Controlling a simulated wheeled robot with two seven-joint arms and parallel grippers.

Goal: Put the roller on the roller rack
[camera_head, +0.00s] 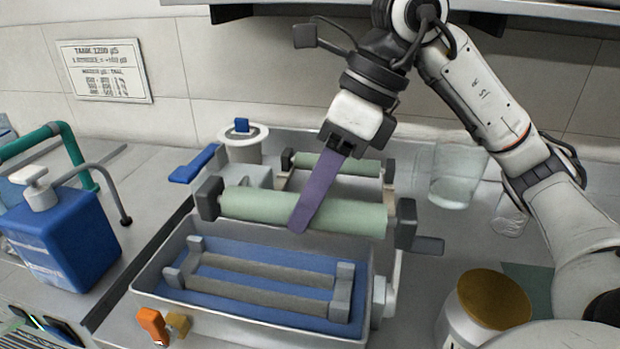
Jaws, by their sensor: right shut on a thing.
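A long pale green roller (250,206) with dark end blocks lies across the ink unit at the back edge of a grey tray (150,277). A second, shorter green roller (320,164) lies behind it. A grey rack (262,293) with two parallel bars stands on the tray's blue floor; no roller lies on it. My right gripper (344,142) is above the rear roller, shut on a flat purple strip (318,190). The strip slants down across the front roller and hides part of it; I cannot tell if they touch. My left gripper is out of view.
A blue bottle (68,240) stands at the left. A clear glass beaker (457,175) and a jar with an amber top (493,298) stand at the right. Orange clips (152,325) are at the tray's front. A shelf (540,12) runs overhead.

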